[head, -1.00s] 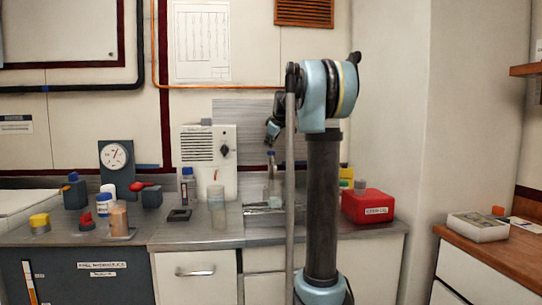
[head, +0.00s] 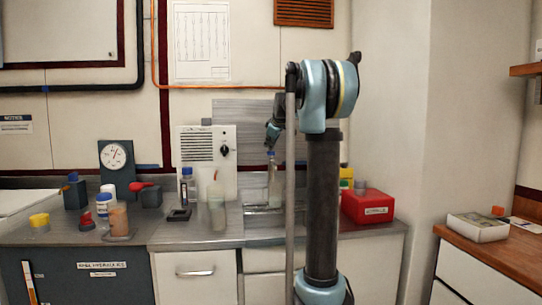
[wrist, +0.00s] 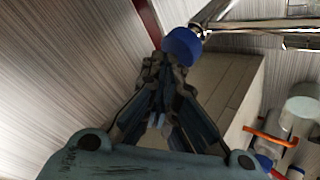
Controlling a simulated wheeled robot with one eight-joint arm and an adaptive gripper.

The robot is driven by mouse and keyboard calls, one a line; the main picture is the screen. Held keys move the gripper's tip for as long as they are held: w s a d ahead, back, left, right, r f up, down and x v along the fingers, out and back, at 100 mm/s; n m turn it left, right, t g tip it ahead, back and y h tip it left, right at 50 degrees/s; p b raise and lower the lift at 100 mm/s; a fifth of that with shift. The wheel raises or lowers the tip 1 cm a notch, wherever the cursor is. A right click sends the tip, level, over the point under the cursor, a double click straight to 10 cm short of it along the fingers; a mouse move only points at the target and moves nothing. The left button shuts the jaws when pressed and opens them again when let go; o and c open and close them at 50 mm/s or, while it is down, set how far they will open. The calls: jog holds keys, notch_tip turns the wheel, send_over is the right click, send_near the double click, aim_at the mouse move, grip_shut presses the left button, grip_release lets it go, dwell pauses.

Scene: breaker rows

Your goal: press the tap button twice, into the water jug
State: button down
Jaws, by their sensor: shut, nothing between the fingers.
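The tap's round blue button (wrist: 182,46) sits on a shiny metal tap (wrist: 210,18) at the top of the wrist view. In the head view a small blue top (head: 271,154) shows just below my gripper (head: 272,132). In the wrist view my gripper (wrist: 163,64) is shut and empty, its fingertips close to the blue button. I cannot tell whether they touch it. A clear vessel (head: 275,184) stands under the blue top, partly behind my arm; I cannot tell whether it is the water jug. Another clear vessel (head: 216,207) stands to its left.
A white vented box (head: 208,150) stands behind the vessels. A blue-capped bottle (head: 188,185) is left of them and a red box (head: 368,206) is to the right. Bottles and a dial gauge (head: 116,158) crowd the left counter. A clear cylinder (wrist: 298,115) shows at right in the wrist view.

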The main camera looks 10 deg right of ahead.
jog(key=shift+f, duration=0.8)
dwell(0.9)
jog(key=shift+r, duration=1.3)
jog(key=shift+r, duration=0.15)
jog(key=shift+r, duration=2.4)
